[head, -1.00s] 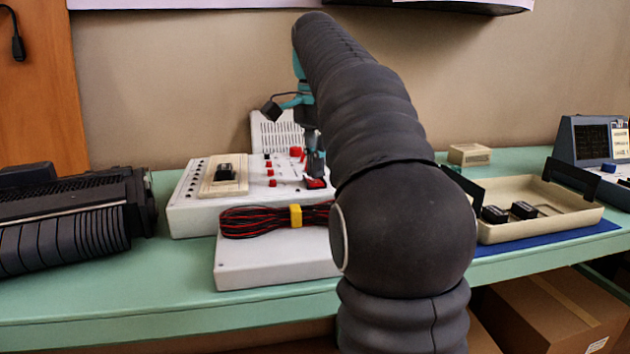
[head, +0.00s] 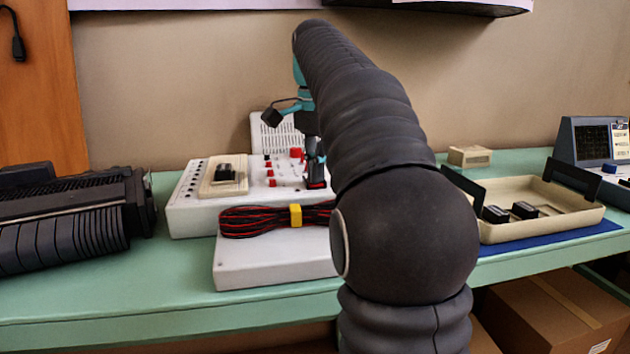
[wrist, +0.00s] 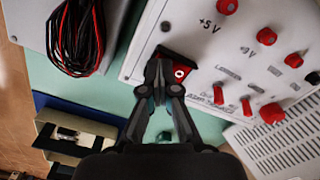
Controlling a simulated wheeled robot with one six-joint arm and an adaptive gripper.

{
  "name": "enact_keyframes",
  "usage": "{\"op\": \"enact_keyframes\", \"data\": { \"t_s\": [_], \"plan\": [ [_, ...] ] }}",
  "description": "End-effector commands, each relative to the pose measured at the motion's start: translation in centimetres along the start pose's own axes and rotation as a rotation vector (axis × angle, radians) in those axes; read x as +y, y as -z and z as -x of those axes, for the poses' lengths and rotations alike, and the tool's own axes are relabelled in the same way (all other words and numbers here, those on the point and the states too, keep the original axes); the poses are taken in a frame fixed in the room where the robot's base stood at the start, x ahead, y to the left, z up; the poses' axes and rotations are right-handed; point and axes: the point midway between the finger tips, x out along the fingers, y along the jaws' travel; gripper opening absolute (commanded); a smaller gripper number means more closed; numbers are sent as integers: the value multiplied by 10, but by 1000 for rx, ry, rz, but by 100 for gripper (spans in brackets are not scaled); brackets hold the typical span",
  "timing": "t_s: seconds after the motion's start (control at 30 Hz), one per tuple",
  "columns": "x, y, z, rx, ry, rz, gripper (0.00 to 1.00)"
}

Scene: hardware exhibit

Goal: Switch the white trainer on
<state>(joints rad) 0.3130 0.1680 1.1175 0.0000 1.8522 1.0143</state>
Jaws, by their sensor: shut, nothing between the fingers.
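The white trainer (head: 200,214) stands on the green bench, left of my arm. Its panel has red knobs and a "+5 V" label in the wrist view (wrist: 200,45). A red rocker switch (wrist: 181,72) with a white circle mark sits in a dark frame near the panel's corner. My gripper (wrist: 158,72) is shut and empty, its tips over the left side of the switch. They look very near or touching; I cannot tell which. In the head view my gripper (head: 315,182) points down and hides most of the switch.
A white box (head: 270,265) with a red-black cable bundle (head: 265,221) on it lies in front of the trainer. A dark device (head: 70,225) is at left. A beige tray (head: 560,222) is at right on a blue mat. Green bench shows between them.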

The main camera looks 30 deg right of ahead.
Motion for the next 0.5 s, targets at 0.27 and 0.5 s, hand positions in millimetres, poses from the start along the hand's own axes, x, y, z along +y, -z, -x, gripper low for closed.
{"op": "enact_keyframes", "data": {
  "t_s": [0.27,0.5],
  "plan": [
    [0,0,12,-3,-4,0,0],
    [0,0,27,-2,-4,0,0]
  ]
}}
